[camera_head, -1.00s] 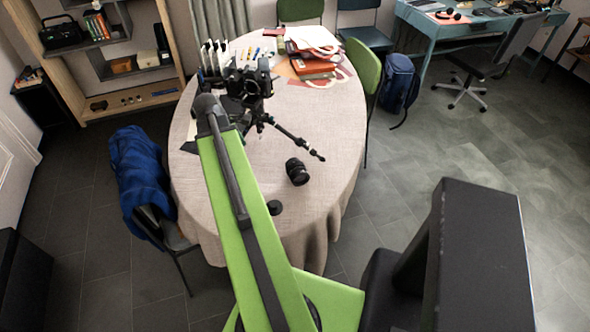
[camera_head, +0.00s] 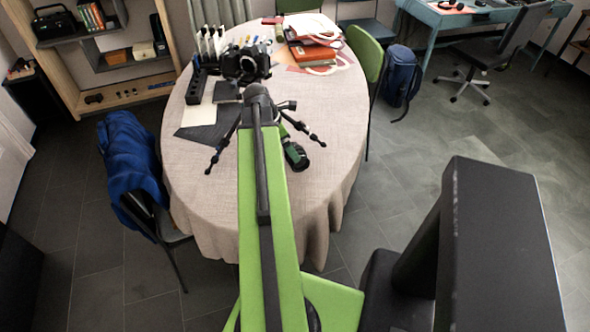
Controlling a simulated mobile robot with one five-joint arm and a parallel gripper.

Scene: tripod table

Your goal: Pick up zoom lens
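The zoom lens (camera_head: 298,159) is a short black cylinder lying on the tablecloth of the oval table (camera_head: 330,195). It is just right of my green arm, below a tripod leg tip. A small green part shows against its left side; it may belong to my gripper, but I cannot be sure. My gripper's fingers are not clearly visible, since the arm covers that area. Whether they touch the lens cannot be told.
Red books (camera_head: 314,52) and papers are at the back. A blue-draped chair (camera_head: 130,160) stands left of the table, a green chair (camera_head: 364,55) right. Bare cloth lies right of the lens.

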